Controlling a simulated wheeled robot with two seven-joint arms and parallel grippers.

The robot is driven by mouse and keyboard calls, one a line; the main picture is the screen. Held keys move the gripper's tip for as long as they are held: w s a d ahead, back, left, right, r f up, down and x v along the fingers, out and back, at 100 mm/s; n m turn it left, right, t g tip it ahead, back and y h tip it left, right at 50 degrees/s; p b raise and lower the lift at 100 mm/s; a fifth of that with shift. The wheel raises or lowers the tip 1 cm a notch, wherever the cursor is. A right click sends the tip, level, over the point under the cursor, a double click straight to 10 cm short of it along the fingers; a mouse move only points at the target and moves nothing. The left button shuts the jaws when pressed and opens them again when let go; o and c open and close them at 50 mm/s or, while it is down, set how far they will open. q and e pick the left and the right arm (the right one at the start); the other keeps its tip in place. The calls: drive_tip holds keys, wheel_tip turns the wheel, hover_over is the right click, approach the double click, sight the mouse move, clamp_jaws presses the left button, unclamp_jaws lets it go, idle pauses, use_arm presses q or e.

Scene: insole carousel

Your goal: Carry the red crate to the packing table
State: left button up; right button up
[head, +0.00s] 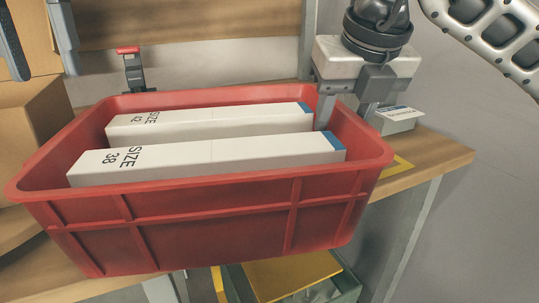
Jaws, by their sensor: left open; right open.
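The red crate (200,225) fills the middle of the head view, on or just over a wooden table (448,158); its underside is hidden. Inside lie two long white boxes with blue ends: one marked SIZE 38 (215,160) in front, another (215,122) behind it. My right gripper (346,118) is open at the crate's right wall, one finger inside the rim and the other outside. I cannot tell whether they touch the wall. My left gripper (45,74) is open at the upper left, behind and above the crate's left end, apart from it.
A cardboard box (30,115) stands left of the crate, near my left gripper. A small pale box (397,120) lies right of the crate, by yellow tape (403,165). A red-topped clamp (128,55) is behind. Below is a green bin (345,282).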

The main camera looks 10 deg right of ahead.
use_arm(q)
drive_tip(key=shift+r, duration=0.3)
use_arm(e)
drive_tip(key=shift+s+r, duration=0.1)
drive_tip(key=shift+r, duration=0.15)
drive_tip(key=v, duration=1.1)
drive_tip(key=shift+r, duration=0.2)
drive_tip(key=shift+s, duration=0.15)
